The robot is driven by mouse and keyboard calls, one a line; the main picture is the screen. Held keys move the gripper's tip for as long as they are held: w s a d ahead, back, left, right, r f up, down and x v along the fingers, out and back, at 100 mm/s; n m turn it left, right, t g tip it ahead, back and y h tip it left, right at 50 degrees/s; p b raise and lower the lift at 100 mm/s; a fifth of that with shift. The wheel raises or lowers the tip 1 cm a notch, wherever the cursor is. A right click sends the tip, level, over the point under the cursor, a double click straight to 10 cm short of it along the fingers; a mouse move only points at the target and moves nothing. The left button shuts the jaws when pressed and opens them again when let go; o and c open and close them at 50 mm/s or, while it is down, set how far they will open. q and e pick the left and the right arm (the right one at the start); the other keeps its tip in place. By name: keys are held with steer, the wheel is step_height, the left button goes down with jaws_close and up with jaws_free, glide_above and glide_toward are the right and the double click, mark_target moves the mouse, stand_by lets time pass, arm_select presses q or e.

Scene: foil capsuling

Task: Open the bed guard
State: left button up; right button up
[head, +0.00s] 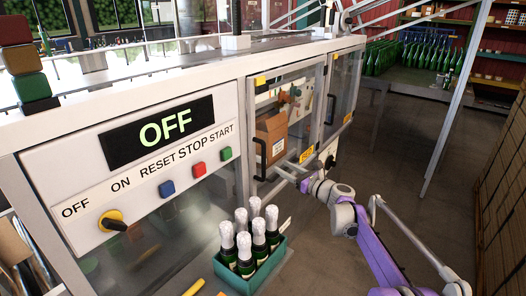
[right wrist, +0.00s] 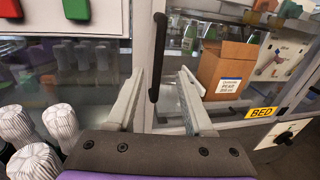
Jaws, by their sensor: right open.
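The bed guard (head: 297,110) is a clear panel in a pale frame on the machine's front, and it looks shut. Its yellow BED label (right wrist: 265,112) is on the lower frame. A black upright handle (head: 260,160) is at its left edge; it also shows in the right wrist view (right wrist: 156,58). My right gripper (head: 283,171) is open and empty in front of the guard, close to the handle. In the right wrist view the handle stands beyond and between the spread fingers, apparently not gripped. My left gripper is not in view.
A cardboard box (head: 272,135) is behind the guard. A green crate (head: 262,272) of foil-topped bottles stands below the control panel, left of my right arm. The panel display (head: 163,131) reads OFF, with a yellow-and-black knob (head: 112,220) below. The floor at right is open.

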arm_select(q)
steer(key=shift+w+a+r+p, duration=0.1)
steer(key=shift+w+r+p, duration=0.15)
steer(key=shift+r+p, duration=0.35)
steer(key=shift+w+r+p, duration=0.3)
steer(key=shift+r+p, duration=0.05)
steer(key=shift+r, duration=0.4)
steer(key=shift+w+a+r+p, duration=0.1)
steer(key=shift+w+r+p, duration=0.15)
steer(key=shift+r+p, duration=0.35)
arm_select(e)
steer(key=shift+r+x, duration=0.1)
steer(key=shift+x, duration=2.65)
steer(key=shift+r+x, duration=0.15)
steer(key=shift+x, duration=2.6)
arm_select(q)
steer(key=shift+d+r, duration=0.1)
arm_select(e)
steer(key=shift+s, duration=0.1)
steer(key=shift+c, duration=0.2)
jaws_close()
